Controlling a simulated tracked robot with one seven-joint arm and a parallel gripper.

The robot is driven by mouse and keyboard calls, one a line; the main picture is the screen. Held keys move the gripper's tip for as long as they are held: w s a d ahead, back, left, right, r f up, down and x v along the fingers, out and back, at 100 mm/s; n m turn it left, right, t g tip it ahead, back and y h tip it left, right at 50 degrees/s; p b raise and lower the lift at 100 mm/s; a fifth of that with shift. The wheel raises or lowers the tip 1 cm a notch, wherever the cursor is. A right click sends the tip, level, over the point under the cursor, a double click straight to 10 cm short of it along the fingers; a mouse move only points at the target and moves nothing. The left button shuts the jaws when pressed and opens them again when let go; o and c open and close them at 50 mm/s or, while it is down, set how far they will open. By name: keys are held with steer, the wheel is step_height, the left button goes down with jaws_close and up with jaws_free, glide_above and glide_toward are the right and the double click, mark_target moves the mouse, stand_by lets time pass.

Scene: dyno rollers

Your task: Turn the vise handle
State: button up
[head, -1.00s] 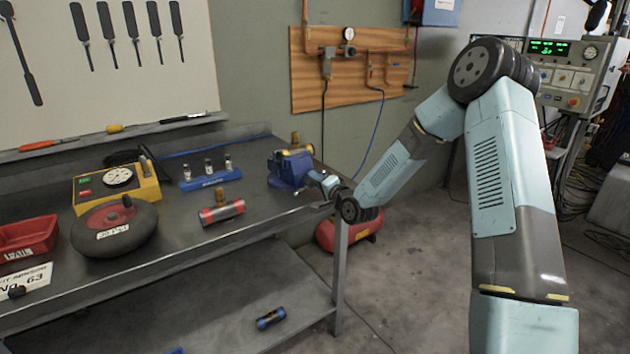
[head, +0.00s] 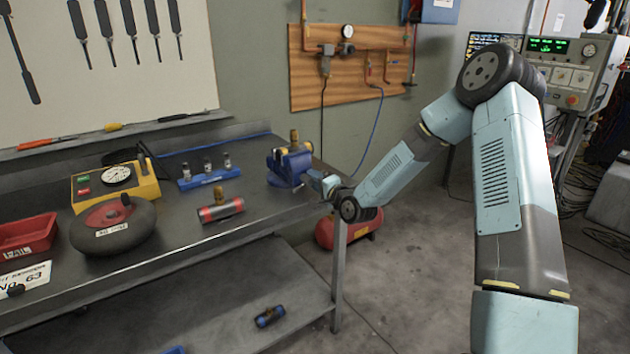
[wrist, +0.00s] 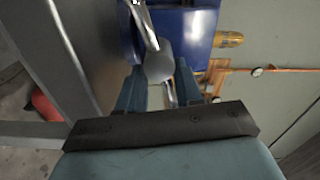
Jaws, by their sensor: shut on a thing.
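The blue vise (head: 288,168) is mounted at the right end of the workbench, with a brass-coloured fitting (head: 294,138) standing up in it. In the wrist view the blue vise body (wrist: 197,22) fills the top middle, and the brass fitting (wrist: 229,40) sticks out to its right. The silver vise handle (wrist: 143,22) runs down from the top edge to a grey rounded part. My gripper (wrist: 160,88) is shut on the handle, its blue fingers on both sides of it. In the head view my gripper (head: 317,182) is small at the vise's front, and the grip detail is hidden.
On the bench (head: 250,222) are a red-and-black cylinder (head: 221,210), a blue rack with vials (head: 209,177), a yellow gauge box (head: 116,184) and a black wheel (head: 112,228). A red tank (head: 345,229) stands behind the bench leg. Floor right of the bench is open.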

steer(key=shift+o, duration=1.4)
steer(key=shift+s+a+f, duration=0.1)
steer(key=shift+o, duration=0.4)
steer(key=v, duration=1.3)
steer(key=shift+s+d, duration=0.2)
steer(key=shift+d, duration=0.15)
